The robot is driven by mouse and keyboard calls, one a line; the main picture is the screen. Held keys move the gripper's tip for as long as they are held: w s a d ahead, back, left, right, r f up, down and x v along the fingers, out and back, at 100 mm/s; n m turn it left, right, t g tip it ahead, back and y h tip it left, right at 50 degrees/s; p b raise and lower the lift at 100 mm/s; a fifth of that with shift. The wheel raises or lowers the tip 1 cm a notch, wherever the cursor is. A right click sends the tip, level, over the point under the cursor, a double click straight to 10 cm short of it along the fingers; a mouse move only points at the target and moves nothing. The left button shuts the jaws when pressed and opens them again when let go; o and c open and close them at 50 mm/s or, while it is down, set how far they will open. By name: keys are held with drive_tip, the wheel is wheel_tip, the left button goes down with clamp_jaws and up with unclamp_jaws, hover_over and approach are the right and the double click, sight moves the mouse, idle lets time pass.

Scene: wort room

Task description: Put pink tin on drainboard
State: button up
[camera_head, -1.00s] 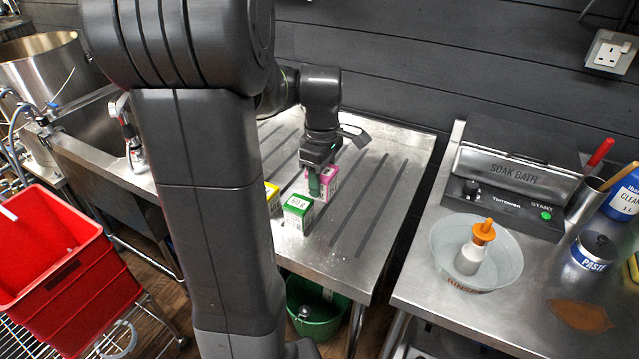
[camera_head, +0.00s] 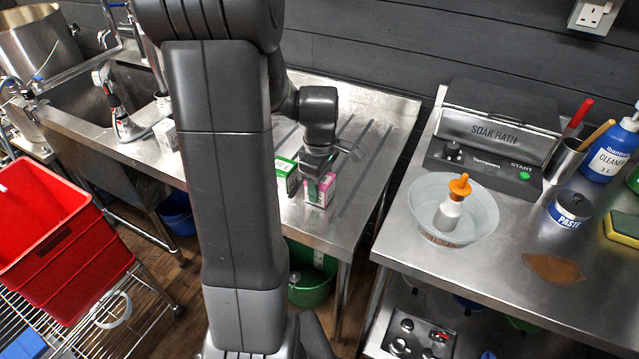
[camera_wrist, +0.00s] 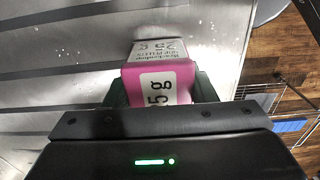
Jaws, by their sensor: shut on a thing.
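The pink tin (camera_head: 320,190) is a small pink box with a white label, at the drainboard's front part in the head view. It also shows in the wrist view (camera_wrist: 160,72), with "25 g" on its label. My gripper (camera_head: 317,180) is shut on the pink tin, with a dark finger on each side of it. The steel drainboard (camera_head: 375,150) has dark grooves and lies under the tin. I cannot tell whether the tin touches the surface. A green and white tin (camera_head: 284,172) stands just left of the pink one.
A white box (camera_head: 167,134) stands by the sink (camera_head: 85,100). The right bench holds a bowl with an orange-capped bottle (camera_head: 452,207), the soak bath (camera_head: 492,140) and a paste tub (camera_head: 568,212). The drainboard's right part is clear. A red crate (camera_head: 50,235) stands lower left.

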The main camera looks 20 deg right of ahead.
drive_tip(key=shift+f, duration=0.1)
drive_tip(key=shift+f, duration=0.1)
drive_tip(key=o, duration=1)
drive_tip(key=shift+o, duration=0.2)
wheel_tip(320, 180, up, 12)
drive_tip(key=shift+r+p, duration=0.15)
drive_tip(key=shift+p, duration=0.3)
